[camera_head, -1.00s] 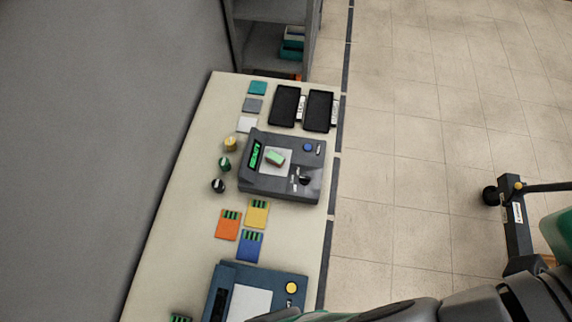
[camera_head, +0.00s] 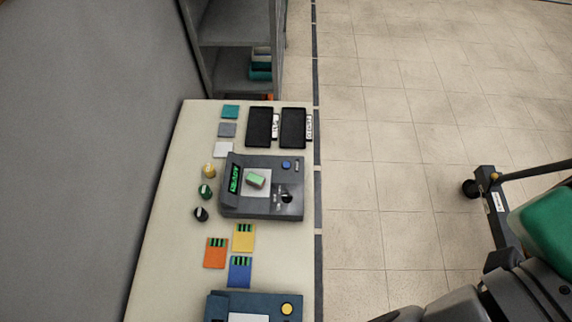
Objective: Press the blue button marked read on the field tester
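The field tester (camera_head: 235,206) is a dark grey box on the bench, with a lit green display reading READY at its left. Its blue button (camera_head: 286,165) is at the upper right of its top, beside a small label. A black knob sits lower right on the top. A green block (camera_head: 255,181) lies on the tester's pale pad. My gripper is not in view; only part of my arm shows at the lower right, clear of the tester.
The bench (camera_head: 165,235) holds two black trays (camera_head: 261,127) at the back, coloured squares, several small knobs, and orange, yellow and blue cards (camera_head: 240,271). A blue device (camera_head: 286,309) with a yellow button is at the front. A grey shelf (camera_head: 225,60) stands behind. The floor right is mostly open.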

